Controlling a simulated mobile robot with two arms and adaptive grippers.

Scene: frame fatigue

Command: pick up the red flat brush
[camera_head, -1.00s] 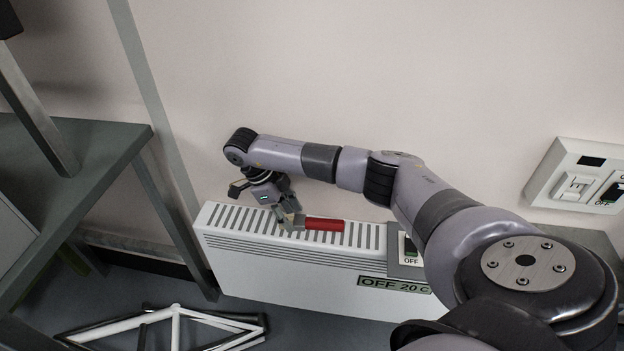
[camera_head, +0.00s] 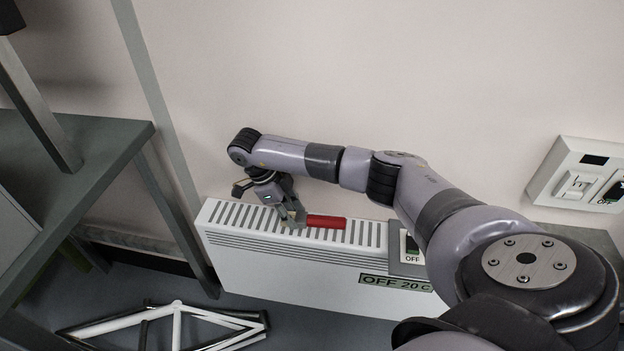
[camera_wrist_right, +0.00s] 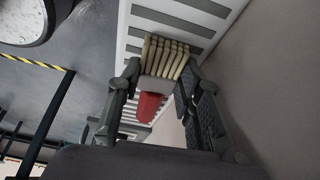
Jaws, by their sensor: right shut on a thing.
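The red flat brush (camera_head: 326,221) is at the top grille of the white heater, its red handle pointing right in the head view. My right gripper (camera_head: 294,217) is shut on the brush at its left end, hiding the bristles there. In the right wrist view the brush (camera_wrist_right: 150,105) lies between the fingers of my right gripper (camera_wrist_right: 161,75), with pale bristles, a grey band and a red handle. I cannot tell whether the brush touches the grille. My left gripper is not in view.
The white heater (camera_head: 300,262) stands against the wall, with a control box (camera_head: 411,253) at its right end. A grey table (camera_head: 90,160) is at the left. A bicycle frame (camera_head: 175,325) is low in front. A switch panel (camera_head: 580,180) is on the wall at right.

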